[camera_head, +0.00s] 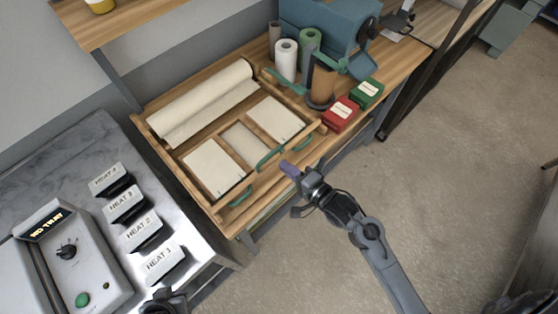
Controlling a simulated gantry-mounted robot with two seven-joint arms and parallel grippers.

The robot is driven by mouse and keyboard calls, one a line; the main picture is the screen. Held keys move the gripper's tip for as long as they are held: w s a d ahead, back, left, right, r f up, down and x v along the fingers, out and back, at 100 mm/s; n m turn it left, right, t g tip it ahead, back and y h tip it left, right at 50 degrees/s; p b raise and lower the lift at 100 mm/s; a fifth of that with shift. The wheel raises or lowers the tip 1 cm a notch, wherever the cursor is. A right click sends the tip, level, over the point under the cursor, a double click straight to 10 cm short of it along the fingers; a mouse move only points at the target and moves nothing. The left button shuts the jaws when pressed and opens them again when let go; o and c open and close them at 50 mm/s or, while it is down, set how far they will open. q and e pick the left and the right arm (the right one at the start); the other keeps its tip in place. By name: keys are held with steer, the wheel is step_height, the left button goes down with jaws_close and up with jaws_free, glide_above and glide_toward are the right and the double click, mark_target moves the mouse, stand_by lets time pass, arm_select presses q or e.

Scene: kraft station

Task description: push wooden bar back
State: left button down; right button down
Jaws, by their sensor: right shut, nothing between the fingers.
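A light wooden bar (258,178) runs along the front edge of a wooden frame on the bench. Green handles (269,158) sit along this front side. My right gripper (289,170) is shut and empty, with purple fingertips at or just in front of the bar's right half. I cannot tell whether the fingertips touch the bar. A dark part of my left arm (165,301) shows at the bottom edge, and its fingers cannot be made out.
The frame holds a paper roll (205,104) and flat paper stacks (213,168). Red (340,114) and green (367,93) boxes, upright rolls (286,60) and a blue machine (330,28) stand at the right. A metal heat station (75,247) lies left. Floor on the right is clear.

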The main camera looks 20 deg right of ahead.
steer(key=shift+x, duration=1.95)
